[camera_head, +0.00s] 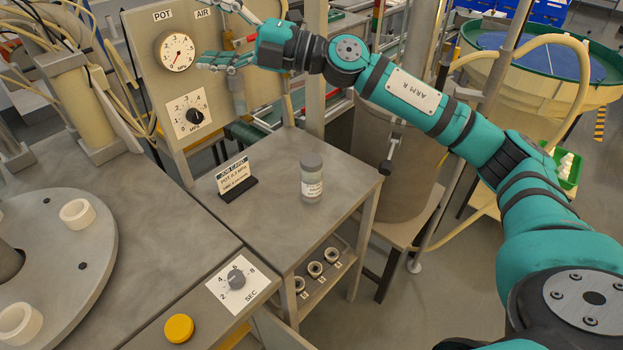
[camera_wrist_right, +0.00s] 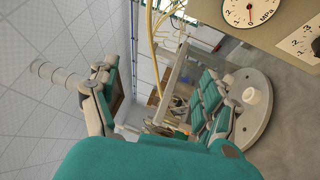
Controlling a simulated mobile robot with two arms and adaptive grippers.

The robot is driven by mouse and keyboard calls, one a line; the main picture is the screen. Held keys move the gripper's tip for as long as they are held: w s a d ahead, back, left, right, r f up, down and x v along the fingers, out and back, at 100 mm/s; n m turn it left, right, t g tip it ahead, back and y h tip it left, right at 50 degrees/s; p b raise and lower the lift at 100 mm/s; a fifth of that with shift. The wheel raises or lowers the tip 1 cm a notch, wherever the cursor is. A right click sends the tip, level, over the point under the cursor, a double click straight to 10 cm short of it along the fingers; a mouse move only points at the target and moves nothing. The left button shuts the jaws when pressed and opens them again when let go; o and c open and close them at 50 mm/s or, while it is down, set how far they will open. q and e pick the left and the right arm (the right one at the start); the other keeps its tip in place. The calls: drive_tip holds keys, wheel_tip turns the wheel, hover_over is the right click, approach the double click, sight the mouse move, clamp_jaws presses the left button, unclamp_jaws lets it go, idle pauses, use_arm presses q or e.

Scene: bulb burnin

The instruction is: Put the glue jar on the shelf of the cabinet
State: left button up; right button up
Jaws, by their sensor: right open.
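The glue jar (camera_head: 311,180), a small clear jar with a grey lid and a white label, stands upright on the grey top of a bench (camera_head: 270,222) in the head view. Under that top is an open shelf with several round sockets (camera_head: 315,269); I cannot tell whether this is the cabinet. My right gripper (camera_head: 220,35) is open and empty in front of the gauge panel, up and left of the jar and well apart from it. Its spread fingers also show in the right wrist view (camera_wrist_right: 160,78). The jar is not in the wrist view. My left gripper is not in view.
A job card sign (camera_head: 235,179) stands left of the jar. The panel (camera_head: 150,75) with a gauge and dial rises behind. A round turntable (camera_head: 60,255) with white rings is at left; a yellow button (camera_head: 179,328) is in front.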

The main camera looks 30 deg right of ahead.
drive_tip(key=w+d+r+m+t+h, duration=0.45)
drive_tip(key=d+m+t+h, duration=0.3)
drive_tip(key=m, duration=0.75)
drive_tip(key=w+d+f+m+g+h, duration=0.2)
drive_tip(key=w+d+f+m+h, duration=0.25)
drive_tip(key=f+m+h, duration=0.55)
drive_tip(key=m+g+p, duration=0.2)
drive_tip(key=m+g, duration=0.7)
drive_tip(key=g, duration=0.5)
approach(313, 163)
drive_tip(key=shift+h, duration=0.35)
drive_tip(key=x, duration=0.3)
drive_tip(key=p+x, duration=0.1)
drive_tip(key=x, duration=0.7)
drive_tip(key=shift+a+p, duration=0.3)
drive_tip(key=p+x, duration=0.1)
drive_tip(key=x, duration=0.3)
drive_tip(key=shift+w, duration=0.2)
drive_tip(key=shift+w+f, duration=0.2)
drive_tip(key=shift+f, duration=0.35)
drive_tip(key=shift+t, duration=0.25)
drive_tip(key=c, duration=1.5)
drive_tip(key=shift+r, duration=0.1)
drive_tip(key=shift+c, duration=0.8)
